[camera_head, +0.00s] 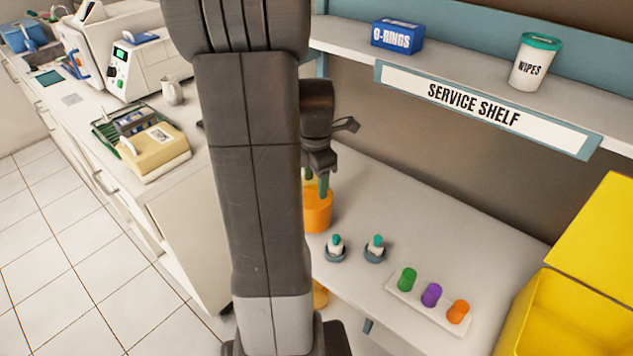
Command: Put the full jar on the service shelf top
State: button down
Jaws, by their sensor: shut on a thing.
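My gripper (321,176) points down behind my dark arm column, which hides part of it. Its narrow greenish fingers reach the rim of an orange jar-like container (318,214), and it is shut on it. The column covers the container's left side, and its contents cannot be made out. I cannot tell whether its base touches the worktop. The service shelf top (462,66) is the pale upper board, above and to the right of my gripper, with a "SERVICE SHELF" sign (475,104) on its front edge.
The shelf top holds a blue O-RINGS box (397,37) and a WIPES tub (534,62), with free room between. Below, two small teal-capped bottles (336,247) and a white tray (425,303) with coloured caps stand on the worktop. A yellow bin (570,315) is at right.

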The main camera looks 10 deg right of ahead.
jog(key=shift+f, duration=0.5)
jog(key=c, duration=0.5)
grip_release()
jog(key=shift+f, duration=0.1)
notch_tip(320, 180, up, 12)
jog(key=shift+r, duration=0.2)
